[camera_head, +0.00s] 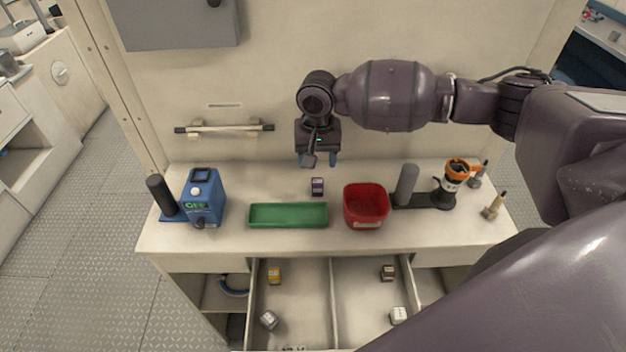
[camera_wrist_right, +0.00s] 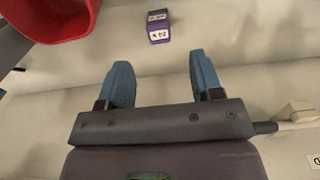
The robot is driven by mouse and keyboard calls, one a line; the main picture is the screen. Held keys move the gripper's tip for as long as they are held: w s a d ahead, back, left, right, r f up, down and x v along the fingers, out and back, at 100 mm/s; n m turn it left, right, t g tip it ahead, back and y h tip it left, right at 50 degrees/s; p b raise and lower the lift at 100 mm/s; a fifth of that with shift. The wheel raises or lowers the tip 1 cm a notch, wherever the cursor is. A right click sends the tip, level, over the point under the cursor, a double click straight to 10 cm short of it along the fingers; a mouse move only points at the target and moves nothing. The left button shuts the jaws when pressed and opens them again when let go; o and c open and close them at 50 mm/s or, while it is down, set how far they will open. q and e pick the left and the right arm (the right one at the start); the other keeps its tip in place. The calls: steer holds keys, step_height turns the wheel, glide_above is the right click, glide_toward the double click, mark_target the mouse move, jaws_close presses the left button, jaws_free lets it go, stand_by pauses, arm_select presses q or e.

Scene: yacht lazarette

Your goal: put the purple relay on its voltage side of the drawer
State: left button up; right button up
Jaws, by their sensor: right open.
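The purple relay (camera_head: 317,187) stands on the counter between the green tray and the red bin, toward the back. In the right wrist view the relay (camera_wrist_right: 158,26) lies beyond my fingertips, with a pale marked face whose print is too small to read surely. My right gripper (camera_head: 318,160) is above and behind the relay, open and empty, its blue fingers (camera_wrist_right: 160,80) apart. The open drawer (camera_head: 331,300) below has a divider making a left and a right side. A yellow relay and a grey one lie on the left; a brown one and a white one on the right. My left gripper is not in view.
A green tray (camera_head: 288,226) and a red bin (camera_head: 366,222) sit near the counter's front. A blue device (camera_head: 203,198) stands at the left; a grey cylinder (camera_head: 407,184) and an orange-topped item (camera_head: 457,170) stand at the right. A rail (camera_head: 224,127) is on the wall.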

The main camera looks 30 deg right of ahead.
mark_target(317, 179)
step_height(317, 179, down, 4)
steer(key=shift+s+r, duration=0.15)
steer(key=shift+r, duration=0.1)
steer(key=shift+w+d+f, duration=0.1)
steer(key=shift+w+f, duration=0.1)
steer(key=shift+f, duration=1.25)
steer(key=shift+w+d+f, duration=0.1)
steer(key=shift+w+f, duration=0.05)
steer(key=shift+f, duration=1.25)
steer(key=c, duration=1.1)
steer(key=shift+o, duration=0.2)
steer(key=shift+r, duration=0.15)
